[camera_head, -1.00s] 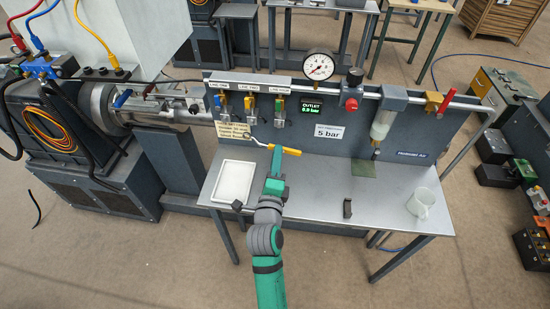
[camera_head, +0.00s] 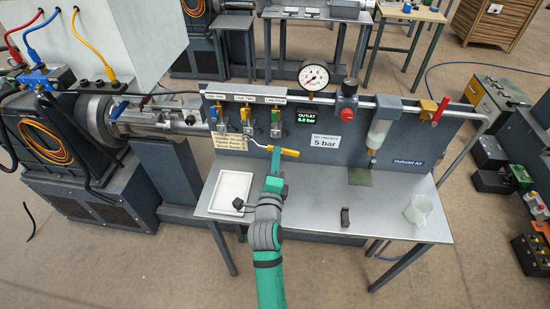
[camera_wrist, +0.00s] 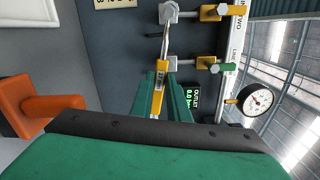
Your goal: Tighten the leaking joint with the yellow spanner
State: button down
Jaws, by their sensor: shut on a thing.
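The yellow spanner (camera_head: 288,152) has a yellow grip and a metal shaft. My gripper (camera_head: 273,158) is shut on its grip, in front of the panel and above the bench. In the head view the shaft points left, its end just below the middle valve (camera_head: 248,116). In the wrist view the spanner (camera_wrist: 157,103) lies between my teal fingers (camera_wrist: 162,95), its shaft reaching toward a grey fitting (camera_wrist: 169,13). A second grey fitting (camera_wrist: 172,63) is beside the shaft. I cannot tell whether the spanner touches a joint. No leak is clearly visible.
The panel holds a left valve (camera_head: 219,115), a right valve (camera_head: 276,119), a pressure gauge (camera_head: 313,76) and an outlet display (camera_head: 307,117). A white tray (camera_head: 232,190), a small dark block (camera_head: 345,217) and a clear mug (camera_head: 419,210) stand on the bench (camera_head: 310,210).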

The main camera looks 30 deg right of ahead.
jog(key=shift+x, duration=1.1)
dwell(0.4)
